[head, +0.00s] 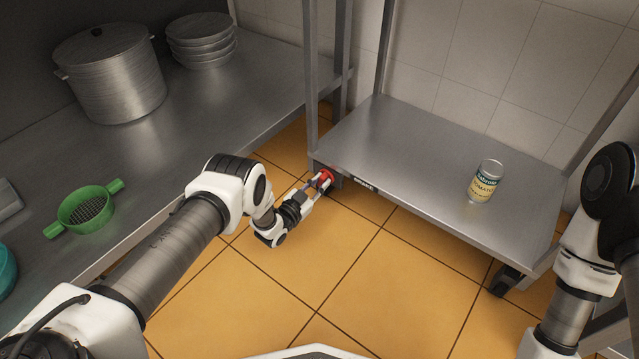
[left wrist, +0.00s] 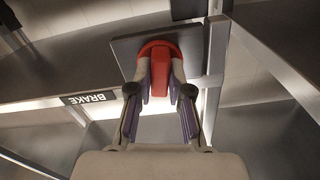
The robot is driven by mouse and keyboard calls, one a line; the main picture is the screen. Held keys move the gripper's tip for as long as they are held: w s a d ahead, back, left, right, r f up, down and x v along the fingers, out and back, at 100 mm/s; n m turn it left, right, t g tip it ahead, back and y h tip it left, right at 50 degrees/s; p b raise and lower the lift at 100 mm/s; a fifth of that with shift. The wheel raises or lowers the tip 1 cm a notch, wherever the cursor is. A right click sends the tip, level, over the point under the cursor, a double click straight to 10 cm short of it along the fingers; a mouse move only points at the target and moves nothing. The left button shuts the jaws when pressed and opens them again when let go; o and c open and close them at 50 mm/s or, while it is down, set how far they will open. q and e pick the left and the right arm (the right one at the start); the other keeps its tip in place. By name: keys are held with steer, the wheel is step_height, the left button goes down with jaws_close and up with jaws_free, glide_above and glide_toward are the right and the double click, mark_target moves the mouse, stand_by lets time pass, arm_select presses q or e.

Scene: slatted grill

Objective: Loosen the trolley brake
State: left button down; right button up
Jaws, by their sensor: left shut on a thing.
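The trolley (head: 420,150) is a steel frame with a low shelf, standing against the tiled wall. A red brake part (head: 326,175) sits at its near left corner; in the left wrist view the red part (left wrist: 161,50) is rounded, in front of a grey plate. A "BRAKE" label (left wrist: 89,98) is on the shelf edge beside it, and shows small in the head view (head: 364,184). My left gripper (head: 322,181) is shut on the red brake part, with a finger on each side of it. My right arm is at the right edge of the head view; its gripper is out of view.
A can (head: 484,181) stands on the trolley shelf. A black caster (head: 503,280) is under its near right corner. The left counter (head: 205,100) holds a large pot (head: 110,75), stacked plates (head: 201,42) and a green strainer (head: 86,210). The orange tiled floor is open in front.

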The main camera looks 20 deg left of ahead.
arm_select(q)
steer(key=shift+n, duration=0.5)
steer(key=c, duration=1.1)
jaws_free()
steer(key=v, duration=1.2)
